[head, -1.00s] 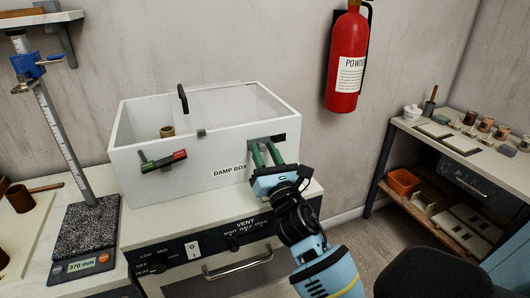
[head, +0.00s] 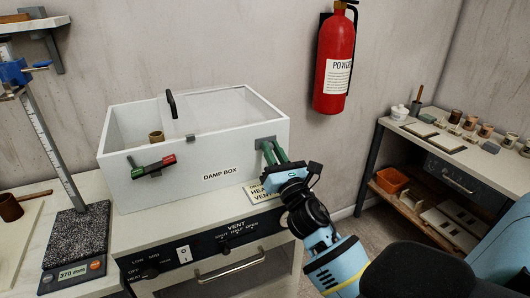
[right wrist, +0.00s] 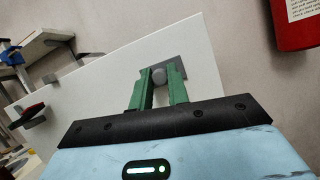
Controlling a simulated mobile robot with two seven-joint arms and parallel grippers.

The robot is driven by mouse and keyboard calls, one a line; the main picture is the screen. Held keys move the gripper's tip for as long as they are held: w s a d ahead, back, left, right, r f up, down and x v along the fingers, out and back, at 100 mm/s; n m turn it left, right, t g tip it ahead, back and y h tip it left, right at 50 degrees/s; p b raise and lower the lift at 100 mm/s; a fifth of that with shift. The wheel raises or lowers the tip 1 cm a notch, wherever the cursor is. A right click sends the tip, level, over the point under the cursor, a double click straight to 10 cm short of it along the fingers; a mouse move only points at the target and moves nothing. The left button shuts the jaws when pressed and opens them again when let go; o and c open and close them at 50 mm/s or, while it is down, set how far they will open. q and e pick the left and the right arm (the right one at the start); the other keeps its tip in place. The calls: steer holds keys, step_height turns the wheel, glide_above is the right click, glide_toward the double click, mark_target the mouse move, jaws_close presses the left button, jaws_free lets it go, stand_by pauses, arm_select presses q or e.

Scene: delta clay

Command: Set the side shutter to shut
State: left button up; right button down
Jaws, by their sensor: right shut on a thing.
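The side shutter (head: 262,141) is a small grey plate at the right end of the white damp box's (head: 215,158) front wall. It also shows in the right wrist view (right wrist: 183,63), with a round grey knob (right wrist: 159,76) on it. My right gripper (head: 273,153) has its green fingers shut on this knob. No dark opening shows beside the plate in either view. The fingers hide part of the plate. My left gripper is not in view.
A red-and-green marked lever (head: 152,167) sits at the left of the box front. Below are a vent control panel (head: 190,252) and drawer handle. A red extinguisher (head: 335,65) hangs on the wall, and a shelf unit stands at right. A height gauge and scale are at left.

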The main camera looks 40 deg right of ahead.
steer(key=shift+d, duration=0.15)
steer(key=c, duration=1.3)
jaws_free()
steer(key=shift+d, duration=0.15)
steer(key=shift+c, duration=0.2)
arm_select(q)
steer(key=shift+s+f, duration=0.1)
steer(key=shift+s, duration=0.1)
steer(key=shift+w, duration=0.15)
arm_select(e)
steer(key=shift+s, duration=0.1)
steer(key=shift+s+a+f, duration=0.2)
steer(key=shift+s+f, duration=0.05)
steer(key=shift+s, duration=0.05)
steer(key=b+v, duration=0.1)
steer(key=v, duration=0.5)
steer(key=shift+b, duration=0.35)
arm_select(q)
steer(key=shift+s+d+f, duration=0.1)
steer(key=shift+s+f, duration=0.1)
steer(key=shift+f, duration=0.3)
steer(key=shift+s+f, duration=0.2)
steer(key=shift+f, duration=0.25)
arm_select(e)
steer(key=shift+s+a+f, duration=0.1)
steer(key=shift+s+a, duration=0.05)
steer(key=shift+s, duration=0.3)
